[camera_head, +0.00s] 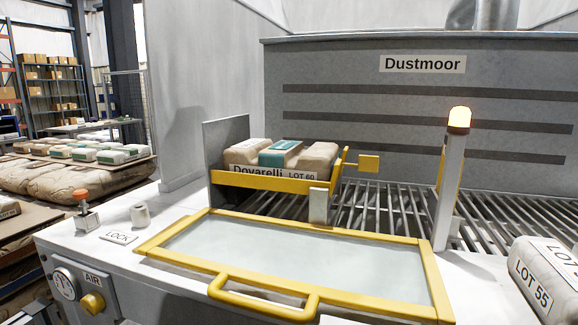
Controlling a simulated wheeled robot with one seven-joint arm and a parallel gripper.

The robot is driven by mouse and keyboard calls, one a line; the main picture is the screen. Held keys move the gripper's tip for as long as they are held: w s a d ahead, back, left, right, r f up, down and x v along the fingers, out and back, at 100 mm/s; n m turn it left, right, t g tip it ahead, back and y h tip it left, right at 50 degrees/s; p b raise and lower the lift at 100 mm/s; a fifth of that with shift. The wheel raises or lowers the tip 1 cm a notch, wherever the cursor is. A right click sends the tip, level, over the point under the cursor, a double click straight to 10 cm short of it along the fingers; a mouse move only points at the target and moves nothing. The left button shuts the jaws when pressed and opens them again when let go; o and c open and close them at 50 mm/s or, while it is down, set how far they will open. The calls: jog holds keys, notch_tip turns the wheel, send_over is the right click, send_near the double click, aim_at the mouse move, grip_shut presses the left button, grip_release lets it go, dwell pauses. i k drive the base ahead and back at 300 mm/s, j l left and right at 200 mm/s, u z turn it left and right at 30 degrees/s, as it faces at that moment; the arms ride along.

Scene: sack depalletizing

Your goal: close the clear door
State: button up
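The clear door (300,255) is a pale see-through panel in a yellow frame. It lies folded down, roughly flat, in front of the roller bed, with its yellow handle (262,303) at the near edge. Behind it, a brown and green sack (283,157) marked Dovarelli LOT 60 rests in a bay with a yellow front rail (262,181). A grey upright plate stands at the left of the sack. My gripper is not in view.
A post with a lit amber lamp (459,120) stands right. A LOT 55 sack (541,278) lies at far right.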

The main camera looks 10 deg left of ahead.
aim_at(442, 313)
jog(key=i+l+u, duration=0.2)
jog(key=l, duration=0.2)
jog(key=i+l+u, duration=0.2)
jog(key=l, duration=0.2)
jog(key=l+u, duration=0.25)
jog(key=l, duration=0.2)
